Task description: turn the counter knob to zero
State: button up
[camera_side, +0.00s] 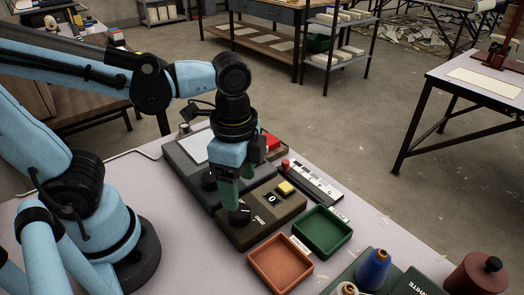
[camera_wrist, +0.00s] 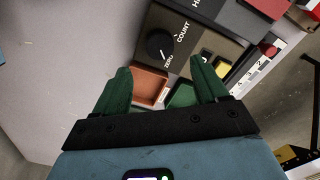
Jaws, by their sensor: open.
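The counter box (camera_side: 262,214) is dark olive-brown, with a black round knob (camera_side: 240,214) at its near left end. A small dark window on it appears to show 0, beside a yellow button (camera_side: 286,188). In the wrist view the knob (camera_wrist: 160,43) has the words ZERO and COUNT beside it. A small pale mark on the knob lies on the ZERO side; its exact aim is too small to tell. My gripper (camera_side: 231,206) points down over the knob's end of the box. In the wrist view its green fingers (camera_wrist: 160,70) are apart and empty, with the knob beyond their tips.
An orange tray (camera_side: 281,265) and a green tray (camera_side: 322,233) sit beside the box. A larger dark unit (camera_side: 190,160) lies behind it, with a numbered strip (camera_side: 312,182) to the right. The left table surface is clear.

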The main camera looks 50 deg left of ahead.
jog(key=shift+r, duration=2.3)
jog(key=w+a+f+n+t, duration=0.2)
jog(key=w+a+n+t, duration=0.4)
jog(key=n, duration=0.5)
jog(key=a+t, duration=0.1)
jog(key=a, duration=0.1)
jog(key=shift+a, duration=0.4)
jog(key=shift+s+f, duration=0.1)
